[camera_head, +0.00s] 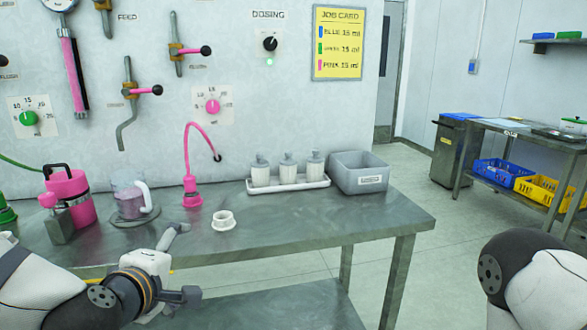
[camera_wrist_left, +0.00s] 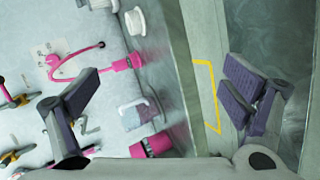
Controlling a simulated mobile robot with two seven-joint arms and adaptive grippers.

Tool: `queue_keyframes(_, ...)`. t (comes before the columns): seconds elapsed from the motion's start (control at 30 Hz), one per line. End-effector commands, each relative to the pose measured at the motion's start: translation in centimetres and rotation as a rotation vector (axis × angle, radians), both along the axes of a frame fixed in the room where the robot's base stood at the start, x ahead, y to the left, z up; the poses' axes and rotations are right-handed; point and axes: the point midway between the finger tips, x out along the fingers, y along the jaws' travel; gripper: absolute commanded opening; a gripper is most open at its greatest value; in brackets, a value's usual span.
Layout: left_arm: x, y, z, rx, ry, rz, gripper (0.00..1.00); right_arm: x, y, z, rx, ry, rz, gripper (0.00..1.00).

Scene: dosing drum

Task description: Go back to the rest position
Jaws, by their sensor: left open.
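My left gripper (camera_head: 186,266) is open and empty in front of the near edge of the steel table (camera_head: 330,211), with its fingers spread wide. In the left wrist view the two dark finger pads of my left gripper (camera_wrist_left: 165,98) stand far apart with nothing between them touching either pad. A small white cup (camera_head: 223,220) stands on the table beyond the gripper, apart from it. Only a rounded link of my right arm shows at the lower right; its gripper is out of the picture.
On the table stand a pink jug (camera_head: 72,195), a clear beaker (camera_head: 131,203), a pink spout (camera_head: 192,193), a white tray (camera_head: 290,185) with 3 bottles and a grey bin (camera_head: 358,172). The wall behind carries levers and dials. Floor is open right of the table.

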Motion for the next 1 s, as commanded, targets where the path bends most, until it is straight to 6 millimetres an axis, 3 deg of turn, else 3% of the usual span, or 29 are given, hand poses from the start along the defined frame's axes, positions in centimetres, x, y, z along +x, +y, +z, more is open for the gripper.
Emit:
queue_keyframes(0.03,-1.9,-1.1,-4.0,0.078,0.092,-0.081,0.93,-0.1,0.0,0.0,0.0,0.002,0.0,0.4)
queue_keyframes(0.17,-9.2,-2.8,-14.4,0.295,0.352,-0.341,0.93,-0.2,0.0,0.1,0.0,0.004,-0.001,0.4)
queue_keyframes(0.2,-12.1,-2.9,-17.2,0.355,0.434,-0.43,0.93,-0.2,0.0,0.1,0.0,0.004,-0.001,0.4)
queue_keyframes(0.27,-16.8,-2.8,-20.9,0.44,0.555,-0.572,0.93,-0.2,0.0,0.1,0.0,0.004,-0.001,0.4)
queue_keyframes(0.3,-20.1,-2.5,-23.1,0.491,0.634,-0.67,0.93,-0.1,0.0,0.1,0.0,0.003,-0.001,0.4)
queue_keyframes(0.4,-28.1,-1.1,-26.6,0.594,0.811,-0.909,0.93,-0.1,0.0,0.1,0.0,0.003,-0.001,0.4)
queue_keyframes(0.5,-34.2,0.5,-28.1,0.657,0.94,-1.105,0.93,-0.1,0.0,0.1,0.0,0.003,-0.001,0.4)
queue_keyframes(0.6,-37.8,1.7,-28.5,0.688,1.013,-1.226,0.93,-0.1,0.0,0.1,0.0,0.003,-0.001,0.4)
queue_keyframes(0.7,-39.0,2.1,-28.5,0.697,1.037,-1.27,0.93,-0.1,0.0,0.1,0.0,0.003,-0.001,0.4)
queue_keyframes(1.0,-38.9,2.1,-28.5,0.696,1.037,-1.268,0.93,-0.1,0.0,0.1,0.0,0.003,-0.001,0.4)
